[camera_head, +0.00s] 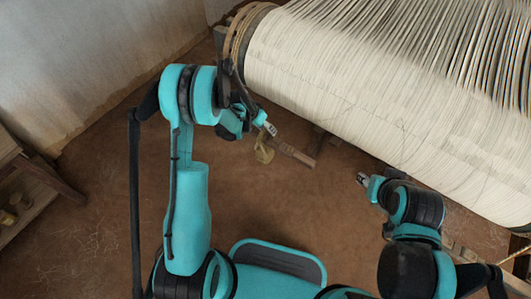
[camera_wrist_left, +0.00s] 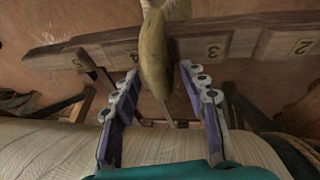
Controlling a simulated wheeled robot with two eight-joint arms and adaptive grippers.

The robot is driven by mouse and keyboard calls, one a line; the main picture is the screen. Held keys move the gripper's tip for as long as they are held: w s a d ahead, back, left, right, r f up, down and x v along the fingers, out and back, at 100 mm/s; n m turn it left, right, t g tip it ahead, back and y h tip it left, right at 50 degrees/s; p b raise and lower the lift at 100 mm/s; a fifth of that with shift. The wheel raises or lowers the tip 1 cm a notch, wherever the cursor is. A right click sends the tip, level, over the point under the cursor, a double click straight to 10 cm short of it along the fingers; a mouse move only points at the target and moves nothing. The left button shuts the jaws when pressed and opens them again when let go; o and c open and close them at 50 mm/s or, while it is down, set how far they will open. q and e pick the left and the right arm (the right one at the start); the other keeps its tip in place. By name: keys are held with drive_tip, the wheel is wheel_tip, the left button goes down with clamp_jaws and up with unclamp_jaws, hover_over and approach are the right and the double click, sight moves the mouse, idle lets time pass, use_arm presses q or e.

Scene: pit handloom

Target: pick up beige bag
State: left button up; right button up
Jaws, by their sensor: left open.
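The beige bag (camera_head: 264,153) hangs at a wooden bar beside the loom, just below my left gripper (camera_head: 266,126). In the left wrist view the bag (camera_wrist_left: 154,52) is a yellowish, narrow shape in front of the bar. My left gripper also shows there (camera_wrist_left: 160,72), open, with its purple and white fingers apart. The bag's lower end appears between the fingertips in the picture. No grip on it shows, and I cannot tell whether a finger touches it. My right gripper (camera_head: 363,179) is at the right, apart from the bag; its jaw state is unclear.
The wooden bar (camera_wrist_left: 105,48) carries number labels and runs behind the bag. The loom's large roll of pale threads (camera_head: 340,75) fills the upper right, close to both arms. A wooden shelf (camera_head: 30,195) stands at the far left. The brown floor (camera_head: 100,160) between is clear.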

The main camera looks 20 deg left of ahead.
use_arm(q)
clamp_jaws()
drive_tip(key=shift+r, duration=0.1)
drive_tip(key=shift+r, duration=0.1)
drive_tip(key=shift+r+p, duration=1.15)
drive_tip(key=shift+r, duration=0.6)
drive_tip(key=s+a+p, duration=0.3)
drive_tip(key=s+a, duration=0.9)
drive_tip(key=shift+s+a, duration=0.4)
drive_tip(key=shift+f, duration=0.1)
